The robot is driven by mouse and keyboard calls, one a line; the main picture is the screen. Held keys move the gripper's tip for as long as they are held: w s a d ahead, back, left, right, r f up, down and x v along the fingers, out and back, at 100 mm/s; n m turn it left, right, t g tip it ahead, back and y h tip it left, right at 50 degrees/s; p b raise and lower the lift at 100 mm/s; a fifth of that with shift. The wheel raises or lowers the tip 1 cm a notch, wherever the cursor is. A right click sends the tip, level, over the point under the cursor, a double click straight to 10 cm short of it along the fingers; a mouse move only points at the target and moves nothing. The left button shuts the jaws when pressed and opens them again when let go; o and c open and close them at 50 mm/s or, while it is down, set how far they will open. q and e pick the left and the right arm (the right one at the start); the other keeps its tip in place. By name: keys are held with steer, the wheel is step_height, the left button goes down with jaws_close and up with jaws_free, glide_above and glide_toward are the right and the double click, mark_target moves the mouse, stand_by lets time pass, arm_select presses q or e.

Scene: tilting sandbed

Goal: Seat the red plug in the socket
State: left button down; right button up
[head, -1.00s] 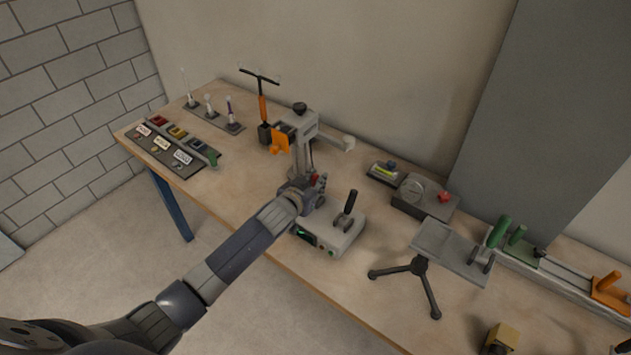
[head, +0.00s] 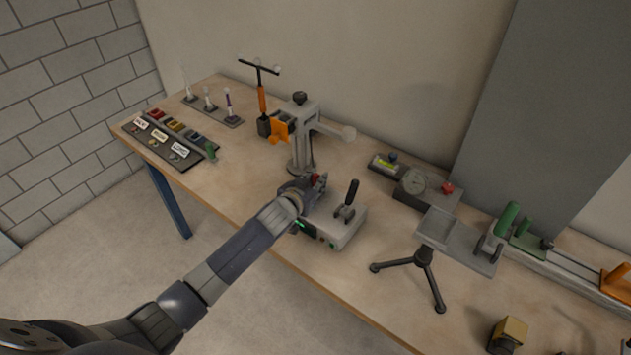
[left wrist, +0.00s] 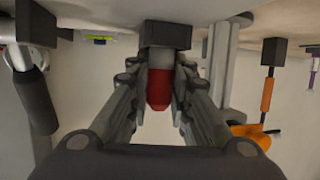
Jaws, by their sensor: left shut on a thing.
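My left gripper (head: 316,186) is shut on the red plug (left wrist: 159,90), which stands between its fingers in the left wrist view. In the head view only a little red shows at the fingertips, over the left side of a grey box (head: 345,232) with a black lever. In the left wrist view a dark block (left wrist: 165,34) sits at the plug's far end. I cannot tell whether it is the socket, or whether the plug is in it. My right gripper is not in view.
A grey post stand (head: 302,150) rises just behind the gripper. A tripod (head: 424,258) and a gauge box (head: 412,190) stand to the right. A labelled tray (head: 160,142) lies at the left. Bare tabletop lies between that tray and the gripper.

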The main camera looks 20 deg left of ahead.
arm_select(q)
steer(key=c, duration=1.4)
jaws_free()
steer(key=shift+s+d+f, duration=0.15)
steer(key=shift+s+f, duration=0.15)
steer(key=shift+f, duration=0.5)
steer(key=shift+s+r, duration=0.1)
steer(key=shift+s, duration=0.45)
steer(key=r+v, duration=0.1)
steer(key=v, duration=1)
steer(key=shift+w+r, duration=0.35)
